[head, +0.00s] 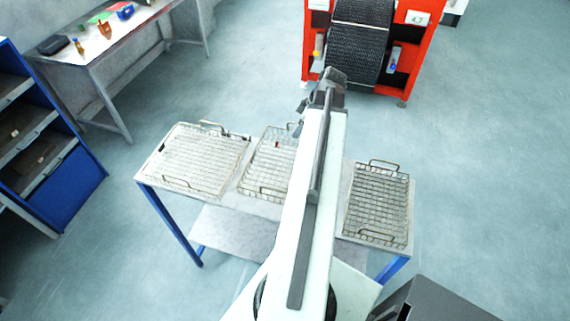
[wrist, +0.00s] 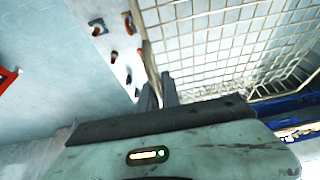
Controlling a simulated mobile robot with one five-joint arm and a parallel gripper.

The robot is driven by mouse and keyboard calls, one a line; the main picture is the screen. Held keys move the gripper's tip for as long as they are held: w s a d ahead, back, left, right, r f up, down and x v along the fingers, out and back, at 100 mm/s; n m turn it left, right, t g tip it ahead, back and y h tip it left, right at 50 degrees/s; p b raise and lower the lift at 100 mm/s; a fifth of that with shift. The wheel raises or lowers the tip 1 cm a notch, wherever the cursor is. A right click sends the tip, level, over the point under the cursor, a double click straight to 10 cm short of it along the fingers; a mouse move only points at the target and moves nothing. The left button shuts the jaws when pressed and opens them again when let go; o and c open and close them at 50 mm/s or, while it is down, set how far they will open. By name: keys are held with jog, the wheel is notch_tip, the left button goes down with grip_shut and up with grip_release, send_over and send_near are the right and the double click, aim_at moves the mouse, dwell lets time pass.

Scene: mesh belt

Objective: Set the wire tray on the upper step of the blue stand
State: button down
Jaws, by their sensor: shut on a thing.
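Three wire trays lie on a light table with blue legs: a left tray (head: 200,157), a middle tray (head: 262,170) partly hidden behind my arm, and a right tray (head: 377,207). My gripper (wrist: 160,92) is shut on the rim of a wire tray (wrist: 225,40), whose mesh fills the upper right of the wrist view. In the head view my gripper (head: 300,118) is small and partly hidden, by the middle tray's far right side. The blue stand (head: 50,150) with stepped shelves is at the left edge, cut off by the frame.
A red-framed machine with a dark mesh belt (head: 358,40) stands beyond the table. A workbench (head: 90,50) with small items is at the upper left. A dark grey box (head: 440,300) is at the lower right. Open floor lies between the table and the blue stand.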

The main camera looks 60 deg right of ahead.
notch_tip(320, 180, down, 9)
jog(key=b, duration=0.7)
jog(key=shift+b, duration=0.35)
jog(key=shift+r, duration=0.25)
jog(key=shift+f, duration=0.25)
jog(key=c, duration=1.6)
grip_release()
jog(key=shift+r, duration=0.1)
jog(key=shift+o, duration=0.2)
jog(key=p+v, duration=0.3)
jog(key=v, duration=0.1)
jog(key=p+v, duration=0.3)
jog(key=p, duration=0.1)
jog(key=p+v, duration=0.4)
jog(key=shift+w+r, duration=0.15)
jog(key=shift+r, duration=0.3)
jog(key=shift+s+r+p, duration=0.25)
jog(key=shift+r+p, duration=0.05)
jog(key=shift+p, duration=0.1)
jog(key=shift+f, duration=0.1)
